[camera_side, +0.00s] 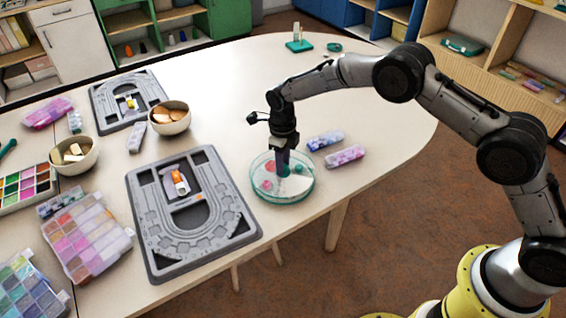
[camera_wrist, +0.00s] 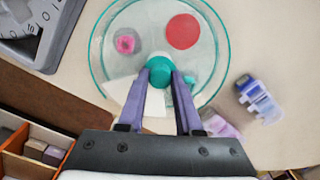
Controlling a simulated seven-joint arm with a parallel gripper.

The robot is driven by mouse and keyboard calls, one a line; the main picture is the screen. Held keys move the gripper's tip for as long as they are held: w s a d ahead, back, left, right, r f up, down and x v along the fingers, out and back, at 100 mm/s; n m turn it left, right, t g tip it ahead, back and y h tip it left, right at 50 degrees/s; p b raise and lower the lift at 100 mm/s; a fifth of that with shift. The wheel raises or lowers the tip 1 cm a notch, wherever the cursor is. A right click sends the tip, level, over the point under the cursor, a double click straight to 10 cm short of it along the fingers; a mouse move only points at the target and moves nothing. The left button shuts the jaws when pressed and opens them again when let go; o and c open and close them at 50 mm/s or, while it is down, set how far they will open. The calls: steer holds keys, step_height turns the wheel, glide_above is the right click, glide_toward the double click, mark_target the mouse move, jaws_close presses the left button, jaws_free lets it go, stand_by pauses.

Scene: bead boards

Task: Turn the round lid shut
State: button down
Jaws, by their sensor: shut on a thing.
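The round clear container with a teal rim (camera_side: 296,199) stands on the table right of the front grey bead board. Its clear lid (camera_wrist: 112,32) has a teal knob (camera_wrist: 182,95) at the middle. My gripper (camera_side: 283,168) points down over the container. In the wrist view my gripper's two fingers (camera_wrist: 160,78) are closed on the knob from both sides. A red disc (camera_wrist: 183,31), a pink piece on a grey round (camera_wrist: 126,42) and a white wedge (camera_wrist: 120,91) show within the circle. I cannot tell how far the lid is turned.
The front grey bead board (camera_side: 155,225) lies close on the left. Two small bead boxes (camera_side: 325,140) (camera_side: 345,156) lie just behind and right of the container. Bowls (camera_side: 169,117) and bead cases (camera_side: 85,236) stand farther left.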

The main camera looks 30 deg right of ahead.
steer(key=shift+m, duration=0.5)
steer(key=c, duration=0.6)
jaws_free()
steer(key=shift+r, duration=0.1)
step_height(320, 180, up, 14)
steer(key=shift+s+a+f, duration=0.1)
steer(key=shift+a+f, duration=0.05)
steer(key=shift+f, duration=0.05)
